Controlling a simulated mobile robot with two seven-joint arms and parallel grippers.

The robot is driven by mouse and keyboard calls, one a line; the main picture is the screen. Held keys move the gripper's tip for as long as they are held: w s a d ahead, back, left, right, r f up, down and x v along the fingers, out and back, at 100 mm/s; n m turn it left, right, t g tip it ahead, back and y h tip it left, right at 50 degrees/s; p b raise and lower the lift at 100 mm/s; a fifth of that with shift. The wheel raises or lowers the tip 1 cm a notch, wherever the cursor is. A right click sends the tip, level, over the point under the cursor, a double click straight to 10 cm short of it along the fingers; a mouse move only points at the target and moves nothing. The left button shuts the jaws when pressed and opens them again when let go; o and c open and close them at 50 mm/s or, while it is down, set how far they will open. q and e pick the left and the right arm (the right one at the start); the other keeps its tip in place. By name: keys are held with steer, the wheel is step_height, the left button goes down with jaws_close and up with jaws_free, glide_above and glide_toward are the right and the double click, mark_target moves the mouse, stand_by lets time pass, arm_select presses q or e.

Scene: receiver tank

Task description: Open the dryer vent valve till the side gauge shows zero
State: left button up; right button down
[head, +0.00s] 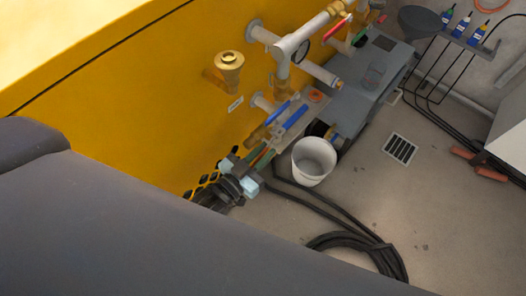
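My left gripper (241,174) is low beside the yellow wall, its two pale blue fingertips apart with nothing visibly held between them. A green and orange part (262,156) lies just beyond the fingertips; I cannot tell whether they touch it. A blue lever (281,111) sits on the lower pipe, above and right of the gripper. A round gauge (302,50) is on the grey pipework; its face is too oblique and small to read. A red lever (337,27) is higher up. No label shows which valve is the dryer vent. My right gripper is out of view.
A white bucket (314,161) stands on the floor right of the gripper. A black hose coil (375,250) lies in front. A grey machine (368,78) stands behind the bucket. A brass fitting (229,68) juts from the yellow wall.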

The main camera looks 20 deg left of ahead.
arm_select(q)
jaws_close()
stand_by(0.3)
